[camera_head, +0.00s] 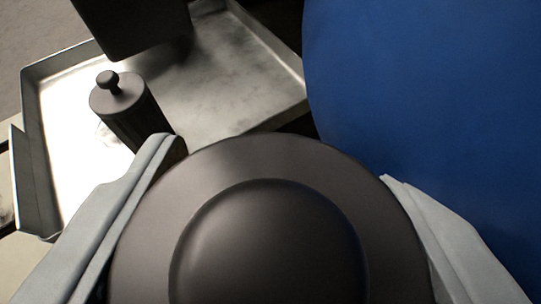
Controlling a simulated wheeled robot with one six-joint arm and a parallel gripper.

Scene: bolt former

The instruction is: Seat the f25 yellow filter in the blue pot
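My gripper (278,165) has one pale grey finger on each side of a wide, dark grey round part (270,245) with a raised domed centre. Both fingers appear to press on its rim. It fills the lower middle of the view, and its underside is hidden. No yellow shows on it, so I cannot tell whether it is the top of the f25 filter. A large, smooth blue body (430,90), which looks like the blue pot, fills the right side just beyond the held part. Its opening is not in view.
A shallow metal tray (235,85) lies at the upper left. A dark cylinder with a small knob (125,105) stands in it near my left finger. A dark block (130,25) stands at the tray's back.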

